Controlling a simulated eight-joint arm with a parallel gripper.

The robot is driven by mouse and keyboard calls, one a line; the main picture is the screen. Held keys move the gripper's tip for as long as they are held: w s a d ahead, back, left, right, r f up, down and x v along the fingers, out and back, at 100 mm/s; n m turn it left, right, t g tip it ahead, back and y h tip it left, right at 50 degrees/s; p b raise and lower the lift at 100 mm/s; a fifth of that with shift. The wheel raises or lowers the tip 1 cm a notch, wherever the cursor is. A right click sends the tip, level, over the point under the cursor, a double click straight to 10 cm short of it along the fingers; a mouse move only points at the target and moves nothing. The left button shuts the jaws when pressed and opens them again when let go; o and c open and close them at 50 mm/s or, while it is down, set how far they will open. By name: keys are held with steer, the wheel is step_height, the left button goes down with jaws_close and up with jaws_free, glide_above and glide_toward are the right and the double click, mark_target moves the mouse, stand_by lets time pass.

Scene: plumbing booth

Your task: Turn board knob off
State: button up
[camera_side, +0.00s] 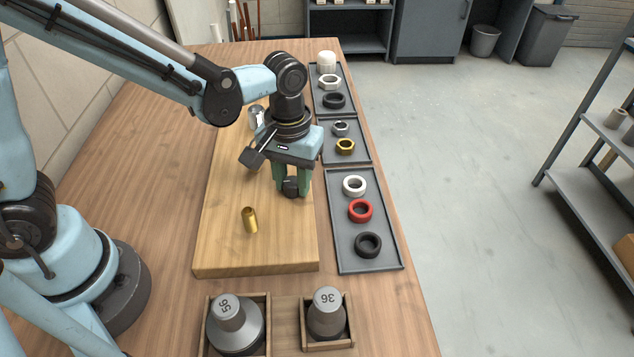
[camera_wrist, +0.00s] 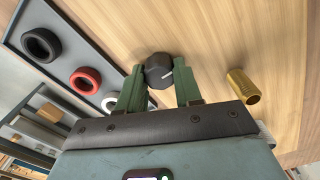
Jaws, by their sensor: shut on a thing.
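The board knob (camera_wrist: 158,72) is a black, faceted knob with a white pointer line on the wooden board (camera_side: 222,250). The knob also shows in the side view (camera_side: 290,188), low between the green fingers. My gripper (camera_wrist: 160,85) points down over the board with its green fingers on both sides of the knob, shut on it. In the wrist view the white line points to the right side of the picture. No on or off marking is readable. The knob's base is partly hidden by the fingers.
A brass fitting (camera_side: 250,220) stands on the board near the gripper. Grey trays with rings and nuts (camera_side: 371,262) line the board's right side. Two weights marked 56 (camera_side: 235,325) and 36 (camera_side: 327,312) sit in wooden holders in front. A metal fitting (camera_side: 257,117) stands behind the gripper.

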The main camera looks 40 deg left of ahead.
mark_target(292, 179)
steer(key=shift+w, duration=0.1)
steer(key=o, duration=1)
steer(key=shift+o, duration=0.2)
step_height(292, 179, up, 12)
steer(key=s+a+f+m+t, duration=0.1)
steer(key=s+a+m+t, duration=0.1)
steer(key=a, duration=0.3)
steer(key=s+a+f+m+t, duration=0.1)
steer(key=s+a+m+t, duration=0.1)
steer(key=a+t, duration=0.3)
steer(key=shift+s+a, duration=0.25)
steer(key=shift+s, duration=0.15)
